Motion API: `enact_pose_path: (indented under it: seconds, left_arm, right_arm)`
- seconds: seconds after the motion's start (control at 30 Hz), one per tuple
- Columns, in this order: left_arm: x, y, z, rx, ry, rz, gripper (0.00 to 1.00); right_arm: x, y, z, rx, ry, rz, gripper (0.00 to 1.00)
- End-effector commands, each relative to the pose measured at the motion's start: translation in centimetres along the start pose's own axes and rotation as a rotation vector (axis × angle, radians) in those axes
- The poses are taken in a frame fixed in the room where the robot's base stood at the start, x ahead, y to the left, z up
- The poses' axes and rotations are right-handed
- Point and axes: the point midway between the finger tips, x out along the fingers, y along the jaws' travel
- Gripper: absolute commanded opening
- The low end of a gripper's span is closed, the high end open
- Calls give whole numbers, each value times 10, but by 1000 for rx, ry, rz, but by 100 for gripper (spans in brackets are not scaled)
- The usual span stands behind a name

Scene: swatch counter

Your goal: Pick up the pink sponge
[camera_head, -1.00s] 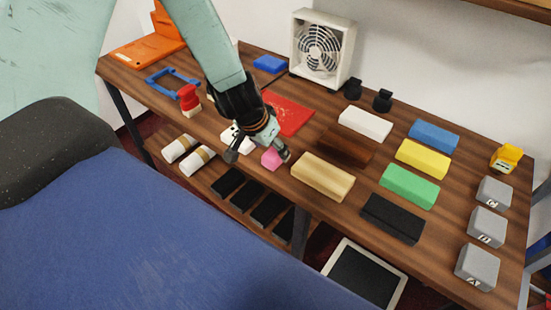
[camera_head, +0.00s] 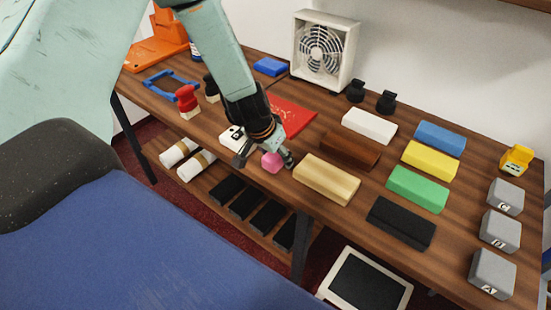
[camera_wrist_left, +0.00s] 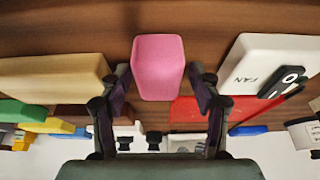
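The pink sponge (camera_head: 271,162) is a small block on the wooden table, near its front edge. My left gripper (camera_head: 265,161) is lowered over it, with one finger on each side. In the left wrist view the sponge (camera_wrist_left: 158,65) sits between the two fingertips of the left gripper (camera_wrist_left: 160,72). The gripper is open, with a narrow gap showing on both sides of the sponge. The sponge appears to rest on the table. My right gripper is in neither view.
A beige block (camera_head: 327,179) lies close right of the sponge. A white box marked FAN (camera_wrist_left: 262,66) lies on its other side. A red sheet (camera_head: 291,113) is behind. More coloured blocks and grey lettered blocks (camera_head: 500,231) fill the right side.

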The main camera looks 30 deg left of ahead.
Motion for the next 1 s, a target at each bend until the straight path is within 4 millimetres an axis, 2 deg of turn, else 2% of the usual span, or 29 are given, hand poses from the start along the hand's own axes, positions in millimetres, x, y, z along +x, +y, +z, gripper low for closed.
enact_pose_path:
  seconds: [0.03, 0.43, 0.77, 1.0]
  left_arm:
    - [0, 0, 0, 0, 0, 0, 55]
    - [0, 0, 0, 0, 0, 0, 23]
    - [-2, 0, -1, 0, 0, 0, 22]
    - [-16, 2, -8, 2, 0, 0, 22]
  right_arm:
    - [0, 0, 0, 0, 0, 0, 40]
    - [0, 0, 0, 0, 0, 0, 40]
    - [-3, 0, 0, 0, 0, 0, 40]
    - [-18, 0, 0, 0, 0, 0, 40]
